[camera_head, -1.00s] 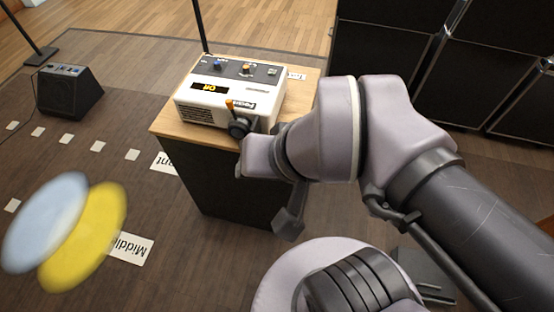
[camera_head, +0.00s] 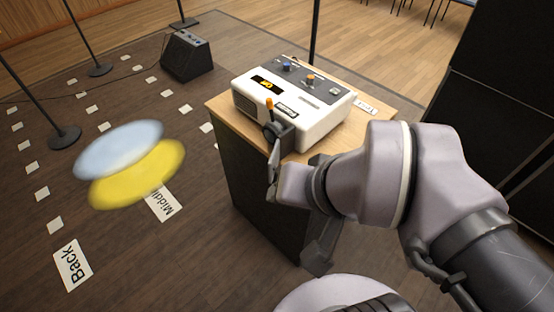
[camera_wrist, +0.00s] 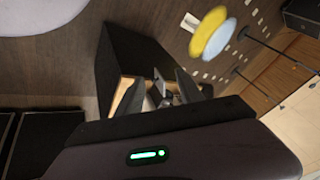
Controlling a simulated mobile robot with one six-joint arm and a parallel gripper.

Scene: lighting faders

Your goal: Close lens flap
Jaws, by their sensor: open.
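A cream control box (camera_head: 315,125) with a dark top panel stands on a wooden-topped stand. At its near front corner is a dark round fitting (camera_head: 272,130) with an upright orange tab (camera_head: 269,104). This may be the lens flap, but I cannot tell for sure. My gripper (camera_head: 273,165) is just below and in front of this fitting, seen side-on; whether they touch is unclear. In the wrist view my gripper (camera_wrist: 163,88) has its dark fingers apart, with small dark and grey parts showing between them. The box is largely hidden there.
The stand (camera_head: 232,108) has a wooden top edge around the box. Blue and orange knobs (camera_head: 310,79) sit on the panel. Blurred blue and yellow discs (camera_head: 135,185) show over the floor at left. A black speaker (camera_head: 187,58) and thin poles stand behind. Black cases fill the right.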

